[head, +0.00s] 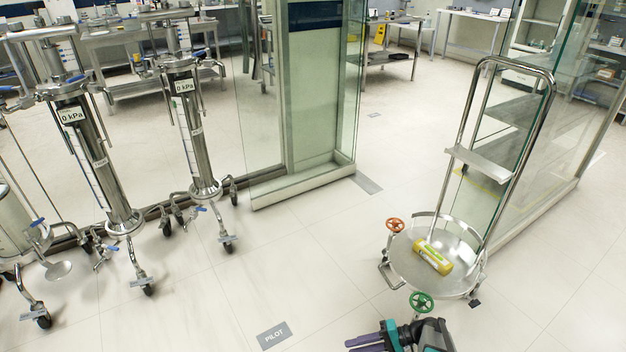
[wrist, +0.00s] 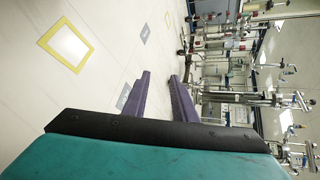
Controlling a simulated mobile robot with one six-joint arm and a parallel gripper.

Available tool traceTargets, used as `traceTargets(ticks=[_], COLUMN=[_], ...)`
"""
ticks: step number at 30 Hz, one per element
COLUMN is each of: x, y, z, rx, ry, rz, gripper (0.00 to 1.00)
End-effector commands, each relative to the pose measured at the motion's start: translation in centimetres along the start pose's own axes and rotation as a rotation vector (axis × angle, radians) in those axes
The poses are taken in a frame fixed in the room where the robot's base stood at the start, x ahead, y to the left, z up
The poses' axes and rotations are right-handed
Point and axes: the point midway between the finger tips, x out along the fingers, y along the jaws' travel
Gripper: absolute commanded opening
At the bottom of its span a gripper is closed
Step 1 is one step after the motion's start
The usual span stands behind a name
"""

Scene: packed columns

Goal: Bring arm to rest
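My gripper (head: 364,340) shows at the bottom edge of the head view, low and right of centre, with part of my arm beside it cut off by the frame. In the wrist view, the two purple fingers of my gripper (wrist: 160,76) stand apart with nothing between them. The gripper is open and empty. Only bare floor and distant equipment show beyond the fingertips.
Steel columns on wheeled stands (head: 100,165) are at left. A glass partition (head: 300,185) stands behind. Floor around the PILOT plate (head: 273,335) is clear.

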Motion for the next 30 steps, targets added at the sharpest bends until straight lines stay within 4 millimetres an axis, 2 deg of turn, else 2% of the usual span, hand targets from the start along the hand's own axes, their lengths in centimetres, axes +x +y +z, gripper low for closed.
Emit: traceTargets(ticks=[1, 6, 10, 15, 19, 22, 26, 30], x=[1.2, 4.4, 6.0, 7.1, 6.7, 5.7, 3.6, 0.7], y=[-0.8, -0.9, -0.8, -0.1, 0.8, 1.7, 3.1, 4.6], z=[1.6, 5.8, 9.2, 14.0, 17.6, 19.6, 21.3, 21.9], rx=[0.003, 0.014, 0.018, 0.017, 0.010, 0.002, -0.002, 0.001], ry=[-0.036, -0.140, -0.214, -0.303, -0.355, -0.377, -0.377, -0.341], rz=[0.036, 0.171, 0.288, 0.465, 0.626, 0.748, 0.892, 1.034], gripper=[0.25, 0.25, 0.25, 0.25, 0.25, 0.25, 0.25, 0.25])
